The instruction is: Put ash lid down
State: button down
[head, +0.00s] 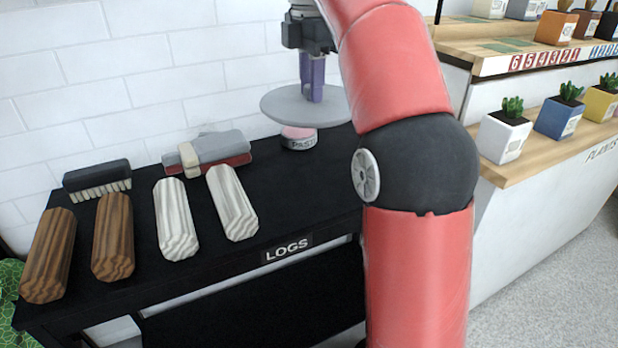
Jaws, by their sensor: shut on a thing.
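A round grey lid (285,108) hangs level in the head view, below my gripper (312,92). The purple fingers of my gripper are shut on the lid from above, at its middle. The lid is above the right back part of the black table (275,205). A small pink-topped tin (299,138) with a label that seems to read "PAST" stands on the table under the lid. The lid hides part of the area behind it. From this view I cannot tell how wide the gap between lid and tin is.
Two brown logs (114,236) and two pale logs (175,218) lie on the table's left and middle. A black brush (97,180) and a grey-and-red tool (208,152) lie behind them by the white tile wall (150,60). Potted plants (503,131) stand on shelves at right.

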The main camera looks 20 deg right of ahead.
aim_at(312, 109)
notch_tip(312, 109, down, 17)
jog(key=b, duration=0.6)
jog(key=shift+b, duration=0.3)
jog(key=shift+f, duration=0.1)
jog(key=c, duration=1.3)
grip_release()
jog(key=shift+o, duration=0.2)
notch_tip(312, 109, up, 12)
jog(key=p, duration=0.5)
jog(key=s+f+m+t, duration=0.5)
jog(key=s+f+m, duration=1.5)
jog(key=s, duration=0.2)
jog(key=shift+s+f+t, duration=0.25)
jog(key=shift+f+t, duration=0.05)
jog(key=shift+f, duration=0.1)
